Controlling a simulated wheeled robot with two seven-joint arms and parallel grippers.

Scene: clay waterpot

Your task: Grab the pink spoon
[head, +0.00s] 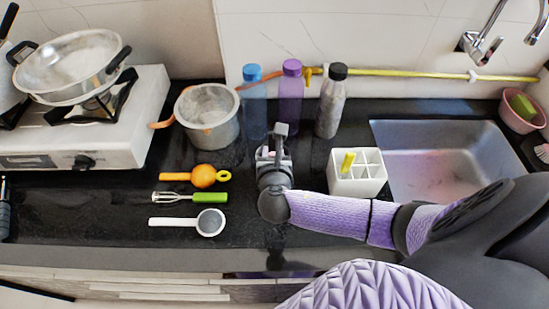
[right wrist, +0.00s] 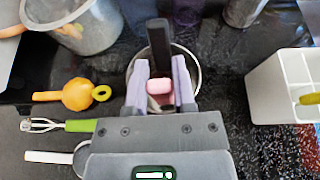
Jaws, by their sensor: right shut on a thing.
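My right gripper (head: 276,152) is over the middle of the black counter. In the right wrist view its two fingers (right wrist: 160,88) are closed around a small pink piece, which I take to be part of the pink spoon (right wrist: 159,86). The rest of the spoon is hidden by the gripper or too small to tell. A dark upright bar stands just beyond the pink piece. A round metal rim (right wrist: 196,72) shows behind the fingers; most of it is hidden. My left gripper is not in view.
An orange-handled tool (head: 204,176), a green whisk (head: 210,198) and a white strainer (head: 209,222) lie to the left. A pot (head: 208,118) and bottles (head: 291,92) stand behind. A white holder (head: 345,185) and the sink (head: 430,155) are to the right.

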